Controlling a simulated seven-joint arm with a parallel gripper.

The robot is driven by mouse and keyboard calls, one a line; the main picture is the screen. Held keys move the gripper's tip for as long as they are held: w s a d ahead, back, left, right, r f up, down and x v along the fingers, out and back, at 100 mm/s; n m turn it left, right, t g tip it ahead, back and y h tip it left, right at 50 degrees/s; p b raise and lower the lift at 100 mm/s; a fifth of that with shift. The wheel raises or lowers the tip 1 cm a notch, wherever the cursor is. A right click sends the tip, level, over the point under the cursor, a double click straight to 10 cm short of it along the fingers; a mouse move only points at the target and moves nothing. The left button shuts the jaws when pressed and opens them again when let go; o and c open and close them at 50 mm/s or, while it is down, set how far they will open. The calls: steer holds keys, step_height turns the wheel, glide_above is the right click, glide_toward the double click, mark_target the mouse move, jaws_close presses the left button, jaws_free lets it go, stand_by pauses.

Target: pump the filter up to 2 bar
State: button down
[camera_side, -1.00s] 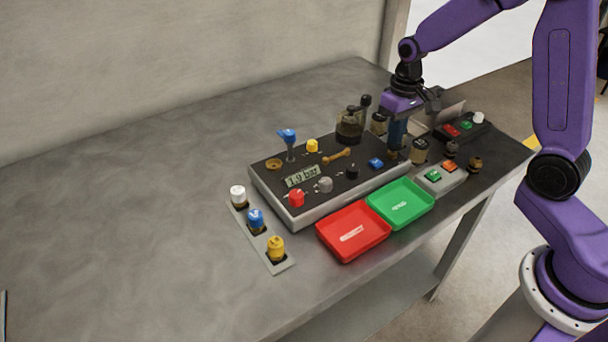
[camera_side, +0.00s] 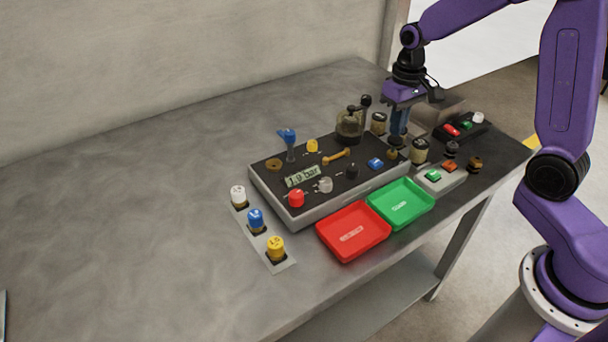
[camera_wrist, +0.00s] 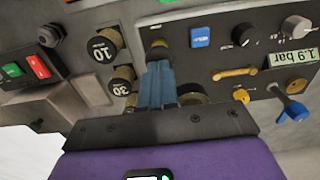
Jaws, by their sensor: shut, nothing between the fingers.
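The display (camera_side: 302,176) on the dark panel reads 1.9 bar, and it shows upside down in the wrist view (camera_wrist: 293,57). A glass bowl with a dark cap (camera_side: 349,127) stands at the panel's back edge; it may be the filter. A small dark knob with a brass-coloured base (camera_side: 392,154) sits near the panel's right end. It also shows just ahead of my fingertips in the wrist view (camera_wrist: 157,46). My gripper (camera_side: 398,137) is shut and empty, pointing down above that knob. I cannot tell the exact gap. My blue fingers partly hide a round part behind them.
The panel also carries a blue lever (camera_side: 288,140), a yellow knob (camera_side: 312,145), a brass handle (camera_side: 336,156) and a red knob (camera_side: 296,198). Red (camera_side: 353,231) and green (camera_side: 401,203) trays lie in front. Dark cylinders marked 10 (camera_wrist: 103,46) and 30 (camera_wrist: 122,81) stand close to my fingers.

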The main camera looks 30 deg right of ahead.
steer(key=shift+f, duration=0.3)
steer(key=shift+f, duration=0.85)
steer(key=shift+r, duration=3.05)
steer(key=s+a+n, duration=0.6)
steer(key=s+a, duration=0.2)
steer(key=s, duration=0.4)
steer(key=s+n, duration=0.6)
steer(key=s, duration=0.9)
steer(key=shift+s+d+f+n, duration=0.3)
steer(key=shift+s+d, duration=0.05)
steer(key=shift+d, duration=0.1)
